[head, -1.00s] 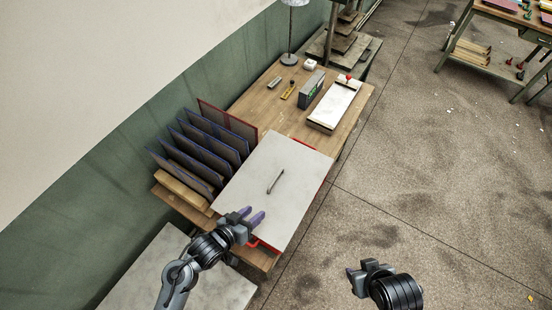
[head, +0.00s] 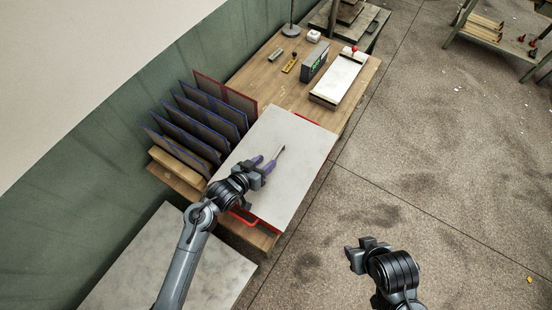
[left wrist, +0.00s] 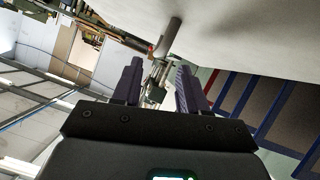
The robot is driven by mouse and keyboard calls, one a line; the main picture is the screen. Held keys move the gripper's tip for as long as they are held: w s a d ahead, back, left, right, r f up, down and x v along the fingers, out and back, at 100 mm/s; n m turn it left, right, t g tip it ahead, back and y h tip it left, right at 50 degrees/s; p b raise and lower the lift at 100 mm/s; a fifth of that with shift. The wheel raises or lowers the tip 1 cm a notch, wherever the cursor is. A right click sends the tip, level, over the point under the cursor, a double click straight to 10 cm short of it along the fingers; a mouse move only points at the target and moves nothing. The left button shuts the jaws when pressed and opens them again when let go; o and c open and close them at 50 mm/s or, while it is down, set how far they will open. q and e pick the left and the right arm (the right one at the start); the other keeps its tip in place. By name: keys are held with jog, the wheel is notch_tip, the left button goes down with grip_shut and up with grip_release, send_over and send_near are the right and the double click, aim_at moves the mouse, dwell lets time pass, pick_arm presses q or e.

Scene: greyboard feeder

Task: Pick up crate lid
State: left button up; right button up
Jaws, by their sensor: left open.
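The crate lid (head: 293,143) is a pale grey flat panel with a bar handle (head: 280,154) near its middle. It lies over a red crate (head: 243,217), whose red edge shows at the near side. My left gripper (head: 265,166) is open over the lid, its purple fingers pointing at the handle and just short of it. In the left wrist view the handle (left wrist: 171,38) stands beyond the fingers (left wrist: 156,85), with the lid's pale surface (left wrist: 240,22) along the top. My right gripper (head: 356,254) hangs over the floor, away from the bench; its finger gap is unclear.
Blue-edged boards (head: 200,118) stand in a rack left of the lid. A white-topped device (head: 340,77) and a grey box with a green display (head: 314,63) sit farther back on the wooden bench (head: 268,57).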

pick_arm(q)
jog(key=shift+x, duration=2.45)
grip_shut()
jog(key=shift+r, duration=0.1)
